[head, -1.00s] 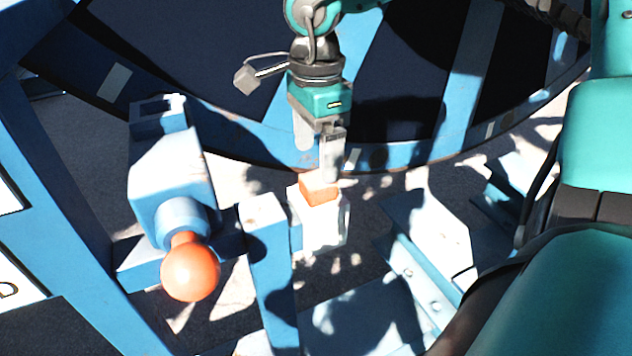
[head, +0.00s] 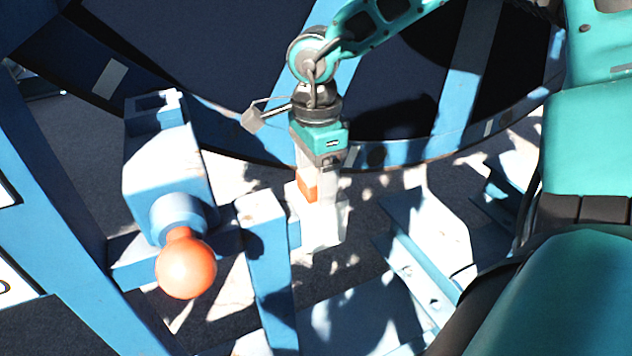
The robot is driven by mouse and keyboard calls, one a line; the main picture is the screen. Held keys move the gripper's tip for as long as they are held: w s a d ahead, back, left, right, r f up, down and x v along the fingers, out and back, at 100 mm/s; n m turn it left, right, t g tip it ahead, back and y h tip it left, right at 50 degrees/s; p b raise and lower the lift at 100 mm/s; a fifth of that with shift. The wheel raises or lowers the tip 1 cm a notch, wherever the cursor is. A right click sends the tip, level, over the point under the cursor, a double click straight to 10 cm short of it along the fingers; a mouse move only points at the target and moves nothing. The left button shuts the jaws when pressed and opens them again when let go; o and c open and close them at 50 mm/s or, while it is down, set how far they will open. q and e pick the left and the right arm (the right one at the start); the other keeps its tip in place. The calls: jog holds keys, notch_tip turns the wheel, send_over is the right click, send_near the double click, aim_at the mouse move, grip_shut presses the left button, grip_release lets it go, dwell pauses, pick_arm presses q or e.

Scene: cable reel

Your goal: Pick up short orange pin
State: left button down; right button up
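The short orange pin (head: 307,188) is a small orange block on top of a white and pale blue block (head: 323,229), near the middle of the head view. My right gripper (head: 317,187) points down over it, with its fingers apart, one on each side of the pin's top. The near finger hides the right part of the pin. I cannot see whether the fingers touch it. The pin still sits at its block. My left gripper is not in view.
An orange ball knob (head: 187,267) sticks out of a blue housing (head: 165,170) on the left. A blue post (head: 268,270) stands just left of the pin's block. The large blue and dark reel (head: 240,70) is behind my gripper. A bracket (head: 420,255) lies to the right.

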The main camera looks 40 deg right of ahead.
jog(key=c, duration=1.1)
jog(key=shift+r, duration=0.1)
jog(key=shift+w+r, duration=0.1)
jog(key=shift+r, duration=0.5)
jog(key=shift+r+p, duration=1.85)
jog(key=shift+r, duration=7.5)
jog(key=shift+r, duration=0.1)
jog(key=shift+r+p, duration=0.4)
jog(key=shift+p, duration=0.1)
